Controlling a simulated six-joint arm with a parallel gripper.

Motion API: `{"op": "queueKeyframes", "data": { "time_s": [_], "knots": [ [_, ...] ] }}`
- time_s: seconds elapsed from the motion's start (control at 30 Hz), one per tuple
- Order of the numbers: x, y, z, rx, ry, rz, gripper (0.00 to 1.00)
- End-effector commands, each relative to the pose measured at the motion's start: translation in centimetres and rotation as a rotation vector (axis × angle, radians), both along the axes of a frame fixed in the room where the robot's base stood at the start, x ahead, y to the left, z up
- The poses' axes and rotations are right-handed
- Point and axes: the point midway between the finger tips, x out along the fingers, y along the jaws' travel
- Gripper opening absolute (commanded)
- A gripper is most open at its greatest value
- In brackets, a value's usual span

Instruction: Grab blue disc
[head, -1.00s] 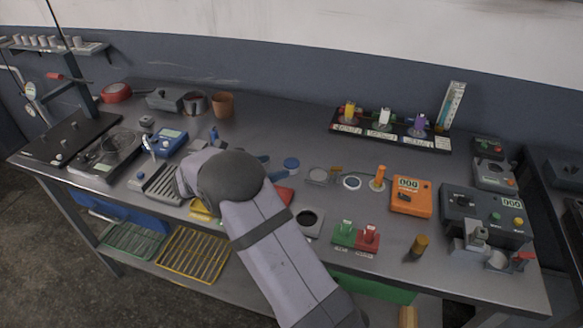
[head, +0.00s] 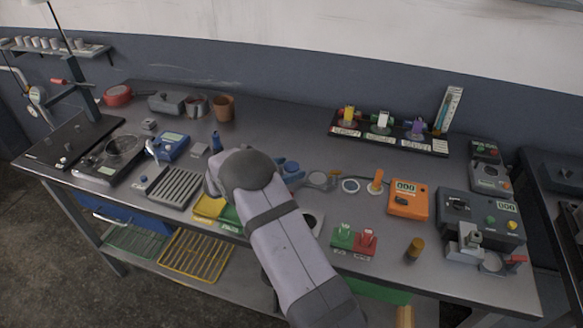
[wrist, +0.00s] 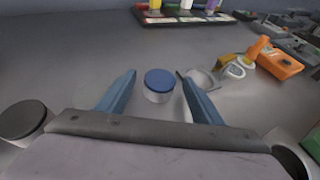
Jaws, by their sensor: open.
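The blue disc (wrist: 159,79) shows in the wrist view as the blue round top of a short pale cylinder standing on the table. It lies ahead of and between the two blue fingers of my gripper (wrist: 157,84), which are spread open and empty. I see space between the disc and each finger; whether the tips reach past it is hard to tell. In the head view the disc (head: 291,167) is just beyond my wrist. My arm hides most of the gripper there.
A grey round dish (wrist: 203,78) lies close to the right finger. A white ring (head: 350,186), an orange peg (head: 376,181) and an orange meter box (head: 408,200) stand further right. A rack with coloured blocks (head: 388,136) is at the back. The table behind the disc is clear.

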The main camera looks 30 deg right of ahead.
Motion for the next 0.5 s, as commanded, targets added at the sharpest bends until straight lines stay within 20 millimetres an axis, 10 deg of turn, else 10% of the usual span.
{"op": "queueKeyframes", "data": {
  "time_s": [0.2, 0.4, 0.5],
  "knots": [
    [0.02, -0.02, -0.07, 0.0, 0.0, 0.0, 0.6],
    [0.01, -0.01, -0.06, 0.0, 0.0, 0.001, 0.13],
    [0.03, 0.0, 0.01, -0.001, -0.001, 0.001, 0.12]
  ]
}}
